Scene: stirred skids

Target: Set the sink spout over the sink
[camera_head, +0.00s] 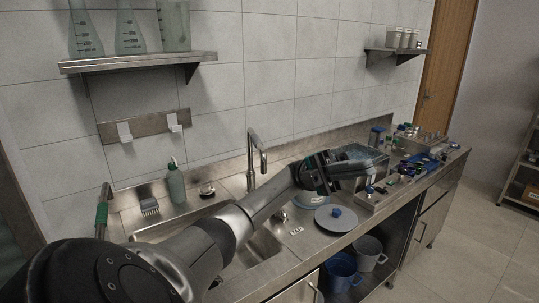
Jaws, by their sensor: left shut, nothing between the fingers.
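The sink spout (257,146) is a metal gooseneck on an upright pipe behind the sink, near the tiled wall. Its curved end points down, toward the front and slightly right of the pipe. The steel sink (262,246) is set in the counter, largely hidden by my left arm. I cannot tell whether the spout's tip lies over the basin or its back right rim. My left gripper (378,165) is shut and empty, reaching over the counter to the right of the spout, apart from it. My right gripper is not in view.
A grey plate (336,217) with a blue item lies below my left gripper. Trays with small parts (419,140) crowd the right counter. A shelf (140,62) holds glassware.

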